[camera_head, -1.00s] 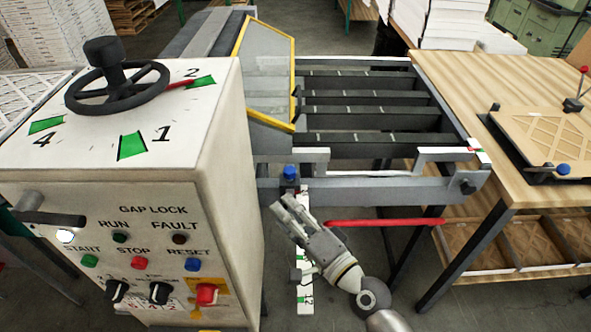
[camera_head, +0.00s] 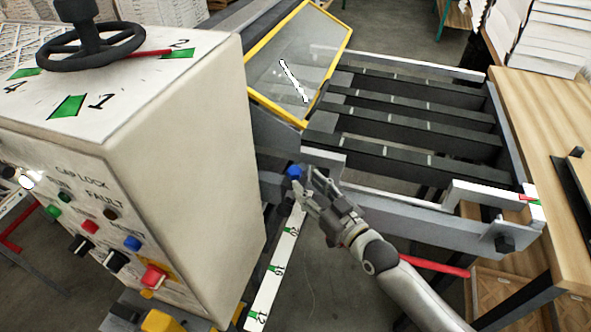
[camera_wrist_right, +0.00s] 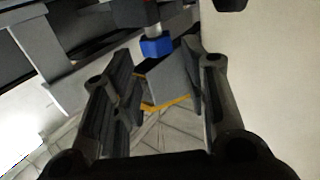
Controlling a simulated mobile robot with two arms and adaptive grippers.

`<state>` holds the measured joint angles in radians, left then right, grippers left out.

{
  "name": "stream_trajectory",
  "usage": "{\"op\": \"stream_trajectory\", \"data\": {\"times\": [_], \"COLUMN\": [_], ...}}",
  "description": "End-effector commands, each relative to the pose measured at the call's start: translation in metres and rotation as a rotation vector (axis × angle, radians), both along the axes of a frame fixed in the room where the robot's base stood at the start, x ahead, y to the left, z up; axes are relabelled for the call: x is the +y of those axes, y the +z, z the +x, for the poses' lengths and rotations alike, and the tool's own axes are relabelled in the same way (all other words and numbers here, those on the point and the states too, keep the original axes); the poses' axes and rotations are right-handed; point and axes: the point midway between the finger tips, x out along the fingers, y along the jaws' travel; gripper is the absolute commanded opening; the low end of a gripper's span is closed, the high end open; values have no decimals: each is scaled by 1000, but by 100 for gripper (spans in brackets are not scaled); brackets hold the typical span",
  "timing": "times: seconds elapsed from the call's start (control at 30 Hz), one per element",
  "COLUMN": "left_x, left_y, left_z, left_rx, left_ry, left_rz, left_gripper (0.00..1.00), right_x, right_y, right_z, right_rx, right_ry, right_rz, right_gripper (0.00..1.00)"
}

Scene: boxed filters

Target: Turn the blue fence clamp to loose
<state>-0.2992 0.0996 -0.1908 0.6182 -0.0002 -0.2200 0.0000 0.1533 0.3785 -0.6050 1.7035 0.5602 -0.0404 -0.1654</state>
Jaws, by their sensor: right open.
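The blue fence clamp (camera_head: 294,171) is a small blue knob on the rail at the front of the machine, above the top of the white scale strip (camera_head: 271,275). It also shows in the right wrist view as a blue block (camera_wrist_right: 156,46) on a stem, beyond the fingers and roughly between them. My right gripper (camera_head: 308,186) is just right of and slightly below the clamp. In the right wrist view (camera_wrist_right: 165,85) its fingers are apart with nothing held between them. Whether a fingertip touches the clamp I cannot tell. My left gripper is not in view.
The white control cabinet (camera_head: 190,170) with its handwheel (camera_head: 98,42) stands close on the left. A yellow-framed clear guard (camera_head: 300,62) rises behind the clamp. Dark slatted bars (camera_head: 410,122) lie to the right. A red bar (camera_head: 435,265) sits behind my right arm. A wooden table (camera_head: 540,130) is at far right.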

Motion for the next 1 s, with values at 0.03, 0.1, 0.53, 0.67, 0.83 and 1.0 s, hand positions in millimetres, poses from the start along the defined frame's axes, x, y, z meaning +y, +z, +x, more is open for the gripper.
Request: {"op": "stream_trajectory", "data": {"times": [0.03,0.1,0.53,0.67,0.83,1.0], "left_x": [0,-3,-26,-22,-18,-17], "left_y": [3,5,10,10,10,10], "left_z": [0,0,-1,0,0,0], "left_rx": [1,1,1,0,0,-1], "left_ry": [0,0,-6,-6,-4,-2], "left_rz": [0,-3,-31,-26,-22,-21], "left_gripper": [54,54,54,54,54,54], "right_x": [6,12,37,39,38,38], "right_y": [3,2,1,0,0,0], "right_z": [8,18,52,53,53,53], "right_rx": [-2,0,0,2,2,2], "right_ry": [0,0,1,0,0,0], "right_rz": [1,1,2,2,2,2], "right_gripper": [41,41,41,41,41,24]}}
